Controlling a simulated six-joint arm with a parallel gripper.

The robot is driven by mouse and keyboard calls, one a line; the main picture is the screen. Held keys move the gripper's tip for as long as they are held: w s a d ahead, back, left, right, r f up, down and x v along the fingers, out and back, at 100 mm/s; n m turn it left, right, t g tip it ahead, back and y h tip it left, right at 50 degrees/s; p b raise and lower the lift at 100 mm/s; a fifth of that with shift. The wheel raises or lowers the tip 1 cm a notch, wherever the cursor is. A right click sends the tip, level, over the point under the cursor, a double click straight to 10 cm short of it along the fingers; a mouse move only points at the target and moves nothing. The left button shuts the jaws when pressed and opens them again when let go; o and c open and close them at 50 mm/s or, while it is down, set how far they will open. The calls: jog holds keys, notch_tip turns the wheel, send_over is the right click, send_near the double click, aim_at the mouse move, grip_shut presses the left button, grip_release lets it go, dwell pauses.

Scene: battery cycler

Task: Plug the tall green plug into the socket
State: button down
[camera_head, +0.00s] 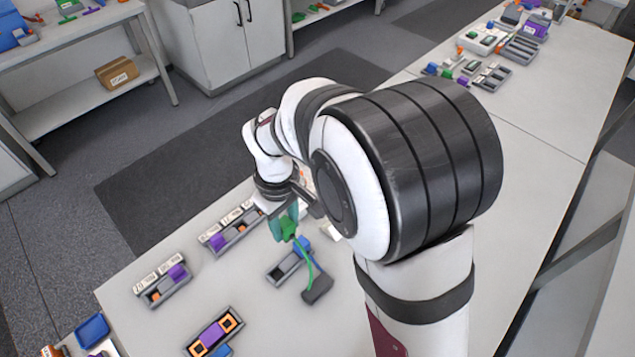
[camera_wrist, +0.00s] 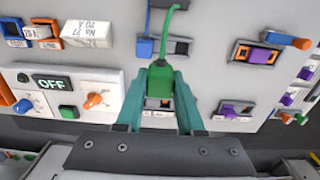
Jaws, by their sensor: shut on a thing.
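The green plug (camera_wrist: 160,80) is held between the two teal fingers of my gripper (camera_wrist: 160,92) in the wrist view. In the head view my gripper (camera_head: 285,222) holds the green plug (camera_head: 289,231) above the table, and a green cable runs from it to a dark grey block (camera_head: 318,290). A grey tray with dark slots (camera_head: 284,272) and a blue part at one end lies just below the plug; it also shows in the wrist view (camera_wrist: 180,47). I cannot tell which slot is the socket, or whether the plug touches anything.
A panel marked OFF (camera_wrist: 55,82) with an orange knob and a green button lies left in the wrist view. Trays with purple and orange blocks (camera_head: 215,333) stand nearby. The front-right table is mostly clear. My arm hides the table's middle in the head view.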

jog(key=s+a+f, duration=0.1)
jog(key=s+a, duration=0.2)
jog(key=a, duration=0.7)
jog(key=s+a+f, duration=0.2)
jog(key=s+a, duration=0.1)
jog(key=a, duration=0.6)
jog(key=s+a+f, duration=0.1)
jog(key=s+a, duration=0.2)
jog(key=a, duration=0.7)
jog(key=shift+f, duration=3.15)
jog(key=shift+f, duration=0.25)
jog(key=shift+c, duration=2.2)
grip_release()
jog(key=shift+r, duration=0.1)
